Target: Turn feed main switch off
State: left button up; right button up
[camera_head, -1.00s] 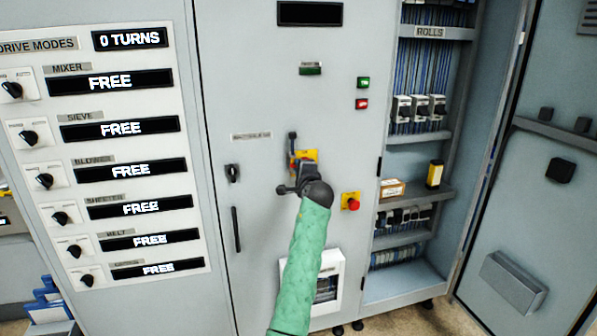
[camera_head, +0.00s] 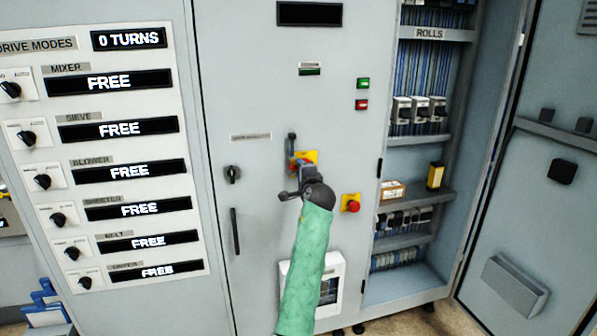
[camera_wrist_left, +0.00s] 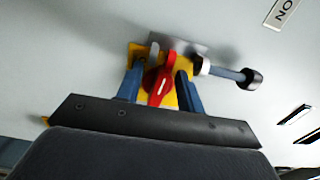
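The main switch is a red rotary handle (camera_wrist_left: 160,85) on a yellow plate (camera_head: 311,156), mounted on the grey cabinet door. My left gripper (camera_wrist_left: 160,92) is at the switch. In the left wrist view its two blue fingers stand on either side of the red handle, with yellow plate showing between them, so it looks open around the handle. In the head view my wrist hides most of the handle. A lever with a black knob (camera_wrist_left: 251,78) sticks out beside the plate; it also shows in the head view (camera_head: 292,138). My right gripper is not in view.
A red emergency button (camera_head: 352,203) is close to the right of my wrist. Green (camera_head: 363,84) and red (camera_head: 362,104) buttons are above it. A black door handle (camera_head: 235,231) is at left, and an open cabinet (camera_head: 418,150) at right.

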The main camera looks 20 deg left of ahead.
pick_arm(q)
jog(key=shift+a+r, duration=0.1)
jog(key=shift+s, duration=0.1)
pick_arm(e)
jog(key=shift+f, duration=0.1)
